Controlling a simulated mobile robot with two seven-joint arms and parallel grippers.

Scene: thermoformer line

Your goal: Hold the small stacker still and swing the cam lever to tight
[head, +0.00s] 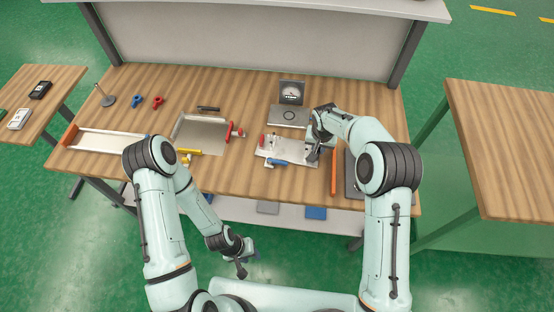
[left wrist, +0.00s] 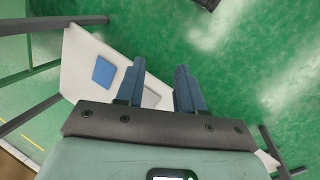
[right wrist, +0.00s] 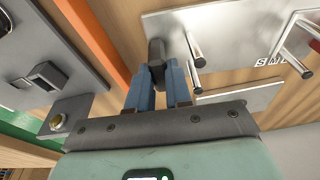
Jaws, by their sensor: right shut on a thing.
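The small stacker, as I take it, is a metal plate (head: 296,156) with upright pins on the bench. It also shows in the right wrist view (right wrist: 228,28), with pins and part of a white label. A blue lever (head: 277,162) lies at its front left edge and a red part (head: 262,140) stands at its left; I cannot tell which is the cam lever. My right gripper (head: 313,152) is at the plate's right end, shut on a dark knob (right wrist: 156,50). My left gripper (head: 241,266) is low in front of the bench; its fingers (left wrist: 160,85) are apart and empty.
A dial gauge (head: 291,91) stands behind the plate. An orange bar (head: 333,172) lies right of it. A larger metal tray (head: 200,132) with a red handle (head: 236,131) and a yellow part (head: 188,152) lies to the left. A lower shelf (head: 240,211) sits below the bench.

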